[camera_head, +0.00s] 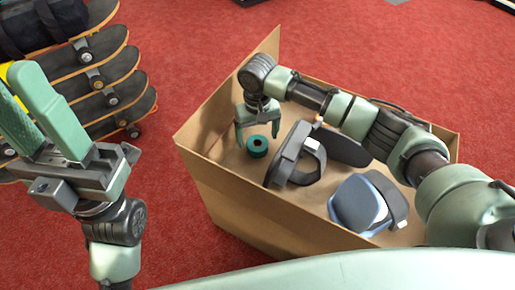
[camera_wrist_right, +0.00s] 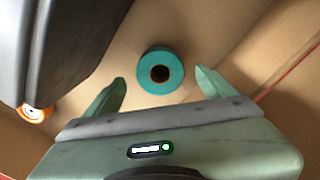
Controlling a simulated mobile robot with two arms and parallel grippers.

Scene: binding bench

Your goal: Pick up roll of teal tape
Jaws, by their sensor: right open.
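The roll of teal tape (camera_head: 257,146) lies on the floor of an open cardboard box (camera_head: 232,203), towards its left end. My right gripper (camera_head: 257,131) reaches down into the box, open and empty, with its fingertips just above the roll and to either side of it. In the right wrist view the roll (camera_wrist_right: 161,72) shows its round face and dark core, just beyond and between the open fingertips (camera_wrist_right: 160,84). I see no contact with it. My left gripper (camera_head: 14,78) is raised outside the box at the left, its fingers apart and empty.
A dark strapped headset (camera_head: 298,155) stands in the box close to the roll's right. A blue-grey rounded object (camera_head: 358,203) lies at the box's near right. An orange round part (camera_wrist_right: 35,113) shows in the wrist view. Several skateboards (camera_head: 103,75) are stacked at the far left. The red carpet is mostly clear.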

